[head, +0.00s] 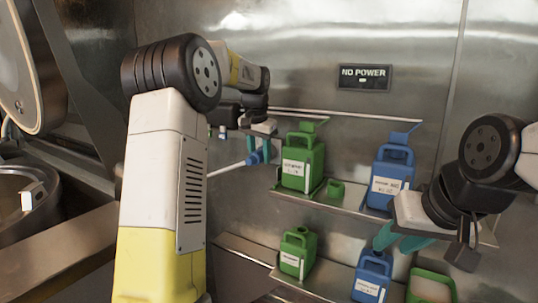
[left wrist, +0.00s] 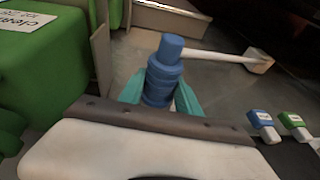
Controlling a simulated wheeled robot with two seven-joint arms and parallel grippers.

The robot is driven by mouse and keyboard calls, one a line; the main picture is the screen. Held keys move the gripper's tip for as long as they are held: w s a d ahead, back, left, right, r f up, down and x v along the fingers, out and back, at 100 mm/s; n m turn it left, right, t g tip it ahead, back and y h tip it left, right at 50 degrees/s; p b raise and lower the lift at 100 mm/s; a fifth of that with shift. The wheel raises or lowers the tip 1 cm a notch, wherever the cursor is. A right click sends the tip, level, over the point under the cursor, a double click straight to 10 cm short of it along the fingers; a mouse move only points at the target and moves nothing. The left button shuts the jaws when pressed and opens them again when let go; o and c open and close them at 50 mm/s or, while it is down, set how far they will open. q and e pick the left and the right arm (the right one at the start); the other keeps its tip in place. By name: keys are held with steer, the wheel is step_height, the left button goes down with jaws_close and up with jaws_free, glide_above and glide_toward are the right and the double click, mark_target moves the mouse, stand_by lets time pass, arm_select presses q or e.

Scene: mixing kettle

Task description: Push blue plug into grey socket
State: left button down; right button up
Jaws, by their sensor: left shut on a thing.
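The blue plug (left wrist: 165,68) is a ribbed blue cylinder between the teal fingers of my left gripper (left wrist: 160,96), which is shut on it. In the head view, my left gripper (head: 259,157) is left of the upper green canister, in front of the metal wall, with the plug partly hidden by the fingers. My right gripper (head: 400,242) has its teal fingers apart, near the blue canisters, and looks empty. Small blue (left wrist: 263,124) and green (left wrist: 294,122) labelled pieces show at the right of the left wrist view.
Shelves carry green canisters (head: 303,160) and blue canisters (head: 391,178). A wall sign (head: 364,77) reads "NO POWER". A metal kettle (head: 18,205) stands at the left.

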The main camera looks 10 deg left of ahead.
mark_target(260, 150)
arm_select(q)
steer(key=shift+w+d+r, duration=0.1)
steer(key=shift+w, duration=0.15)
steer(key=shift+c, duration=1.4)
jaws_free()
steer(key=shift+v, duration=3)
steer(key=shift+s+r, duration=0.15)
steer(key=shift+r, duration=0.25)
